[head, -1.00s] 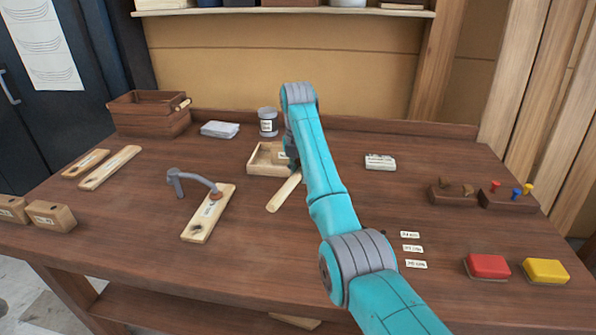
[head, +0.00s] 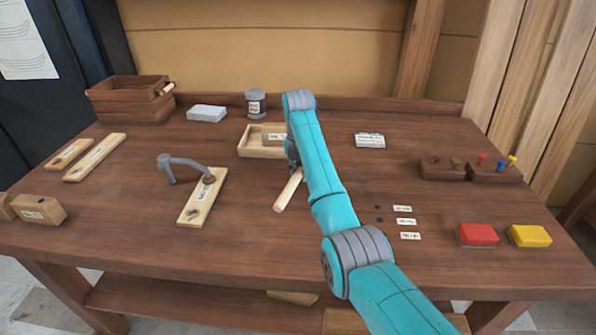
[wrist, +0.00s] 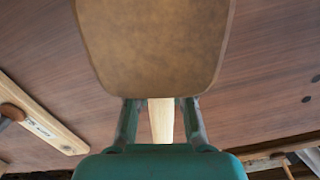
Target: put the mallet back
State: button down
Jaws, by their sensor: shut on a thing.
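The mallet shows in the wrist view as a broad brown head (wrist: 155,45) filling the upper middle, with a pale handle below it. In the head view its pale handle (head: 289,190) sticks out toward the table's front, and its head is hidden by my arm. My gripper (wrist: 160,118) is shut on the mallet, the handle lying between its two fingers. In the head view my gripper (head: 292,158) is mostly hidden behind my arm, just right of and in front of a shallow pale wooden tray (head: 250,154) with a label. I cannot tell whether the mallet touches the table.
A pale labelled board (head: 192,214) with a grey bent tool (head: 170,166) stands left of the handle. A grey can (head: 256,104) and a white stack (head: 207,113) are behind. Red (head: 478,235) and yellow (head: 529,236) blocks sit front right. Bare table lies around the handle.

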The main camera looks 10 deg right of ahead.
jog(key=shift+f, duration=0.35)
dwell(0.4)
jog(key=c, duration=0.9)
grip_release()
jog(key=shift+w+r, duration=0.1)
jog(key=shift+r, duration=3.85)
